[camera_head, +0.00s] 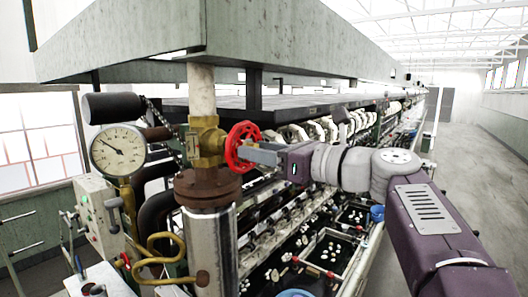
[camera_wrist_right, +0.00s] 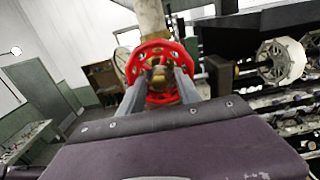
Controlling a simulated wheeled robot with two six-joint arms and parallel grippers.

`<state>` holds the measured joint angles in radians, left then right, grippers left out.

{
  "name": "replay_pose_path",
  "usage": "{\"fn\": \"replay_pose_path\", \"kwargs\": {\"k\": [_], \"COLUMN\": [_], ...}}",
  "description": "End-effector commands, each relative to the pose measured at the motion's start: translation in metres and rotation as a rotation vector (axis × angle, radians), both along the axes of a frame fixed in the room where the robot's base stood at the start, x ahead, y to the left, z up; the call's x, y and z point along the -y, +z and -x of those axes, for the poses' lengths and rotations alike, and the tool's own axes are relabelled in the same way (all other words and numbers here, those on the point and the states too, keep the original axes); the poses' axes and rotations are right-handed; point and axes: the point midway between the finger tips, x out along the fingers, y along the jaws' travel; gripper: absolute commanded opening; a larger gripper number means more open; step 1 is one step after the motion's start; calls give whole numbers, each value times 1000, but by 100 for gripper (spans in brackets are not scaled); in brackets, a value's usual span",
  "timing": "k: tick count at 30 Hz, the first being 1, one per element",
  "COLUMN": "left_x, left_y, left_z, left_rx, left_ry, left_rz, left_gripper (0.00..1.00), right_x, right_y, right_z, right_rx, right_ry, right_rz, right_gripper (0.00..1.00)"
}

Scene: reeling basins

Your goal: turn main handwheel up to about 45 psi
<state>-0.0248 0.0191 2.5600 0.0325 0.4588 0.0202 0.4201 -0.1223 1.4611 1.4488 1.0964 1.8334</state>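The red main handwheel (camera_head: 242,147) sits on the brass valve (camera_head: 206,142) of the vertical pipe. In the right wrist view the handwheel (camera_wrist_right: 160,47) is straight ahead, with its brass hub in the middle. My right gripper (camera_head: 262,153) reaches it from the right, its fingertips at the wheel's face. In the wrist view its two fingers (camera_wrist_right: 161,82) stand apart on either side of the hub, inside the rim's outline; firm contact cannot be told. The pressure gauge (camera_head: 119,150) faces me, its needle pointing up and left; its numbers are too small to read. My left gripper is not in view.
A rusty flange (camera_head: 207,188) and shiny cylinder (camera_head: 210,245) stand below the valve. A yellow bent pipe (camera_head: 160,255) and grey control box (camera_head: 99,216) are at lower left. The reeling basins (camera_head: 328,252) run along below my right arm. The aisle (camera_head: 470,170) at right is clear.

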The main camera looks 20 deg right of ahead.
Motion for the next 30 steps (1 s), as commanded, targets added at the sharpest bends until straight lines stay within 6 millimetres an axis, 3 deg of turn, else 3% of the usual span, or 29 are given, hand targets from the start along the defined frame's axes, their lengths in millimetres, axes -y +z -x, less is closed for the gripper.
{"fn": "replay_pose_path", "kwargs": {"k": [2, 6, 11, 18, 30], "left_x": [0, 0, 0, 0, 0], "left_y": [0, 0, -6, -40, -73], "left_z": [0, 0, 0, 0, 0], "left_rx": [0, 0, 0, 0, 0], "left_ry": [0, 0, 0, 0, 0], "left_rz": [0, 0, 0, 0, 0], "left_gripper": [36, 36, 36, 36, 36], "right_x": [0, 0, 0, 0, 0], "right_y": [0, 0, -3, -6, -4], "right_z": [0, 0, 0, 0, 0], "right_rx": [0, 1, 31, 334, 817], "right_ry": [0, 0, 0, 1, 2], "right_rz": [0, 1, 38, 425, 1048], "right_gripper": [34, 0, 0, 0, 0]}}
